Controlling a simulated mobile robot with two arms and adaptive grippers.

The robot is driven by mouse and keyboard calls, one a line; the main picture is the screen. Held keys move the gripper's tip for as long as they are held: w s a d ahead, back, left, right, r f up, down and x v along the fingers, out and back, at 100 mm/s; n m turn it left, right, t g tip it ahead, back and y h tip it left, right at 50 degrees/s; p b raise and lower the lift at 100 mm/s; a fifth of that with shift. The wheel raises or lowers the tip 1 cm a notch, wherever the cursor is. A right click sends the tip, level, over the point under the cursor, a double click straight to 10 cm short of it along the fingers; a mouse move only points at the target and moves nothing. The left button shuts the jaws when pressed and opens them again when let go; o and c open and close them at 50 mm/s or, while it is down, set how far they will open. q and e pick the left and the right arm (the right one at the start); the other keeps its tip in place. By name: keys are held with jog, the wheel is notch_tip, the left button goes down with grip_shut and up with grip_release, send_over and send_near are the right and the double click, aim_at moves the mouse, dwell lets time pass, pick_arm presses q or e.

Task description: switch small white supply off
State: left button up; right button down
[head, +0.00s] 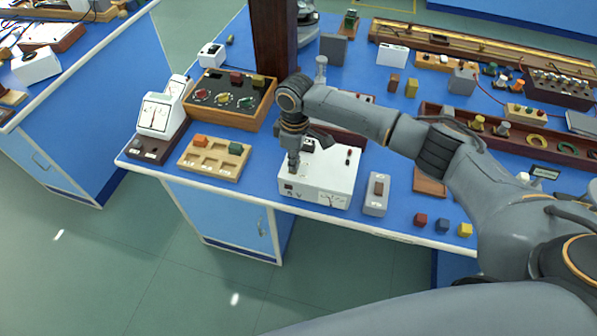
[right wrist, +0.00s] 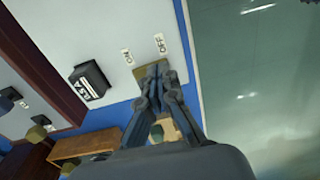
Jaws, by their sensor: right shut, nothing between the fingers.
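The small white supply (head: 335,182) is a white box at the bench's front edge, with dark sockets and a meter on its front face. In the right wrist view its white top (right wrist: 115,30) carries ON and OFF labels and a black labelled part. My right gripper (head: 293,168) points down at the left side of the supply's top. Its fingers are shut and empty. In the right wrist view the fingertips (right wrist: 153,72) are over a tan plate beside the labels and hide most of it. I cannot tell the switch's position or whether the fingers touch it. My left gripper is not in view.
A light grey box with a brown switch (head: 376,194) stands right of the supply. A wooden tray (head: 212,172) with coloured blocks is to its left, near a white meter (head: 160,114). Small red, blue and yellow cubes (head: 442,226) lie at the front edge.

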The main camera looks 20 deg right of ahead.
jog(key=shift+s, duration=0.55)
jog(key=shift+w+d+f, duration=0.1)
jog(key=shift+w+d, duration=0.1)
jog(key=shift+w, duration=0.25)
jog(key=shift+w+d+f, duration=0.1)
jog(key=shift+w+d, duration=0.05)
jog(key=shift+w, duration=0.4)
jog(key=shift+w+d, duration=0.15)
jog(key=shift+r+p, duration=0.4)
jog(key=shift+p, duration=0.05)
notch_tip(320, 180, up, 4)
jog(key=p, duration=0.4)
jog(key=shift+w+d+p, duration=0.1)
jog(key=shift+w+p, duration=0.05)
jog(key=shift+p, duration=0.2)
jog(key=shift+w+r+b, duration=0.15)
jog(key=shift+r+b, duration=0.3)
jog(key=shift+b, duration=0.25)
pick_arm(q)
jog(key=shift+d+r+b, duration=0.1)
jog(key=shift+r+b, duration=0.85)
jog(key=shift+b, duration=0.15)
pick_arm(e)
notch_tip(320, 180, up, 9)
jog(key=shift+w+f, duration=0.15)
jog(key=shift+f, duration=0.05)
jog(key=shift+d, duration=0.1)
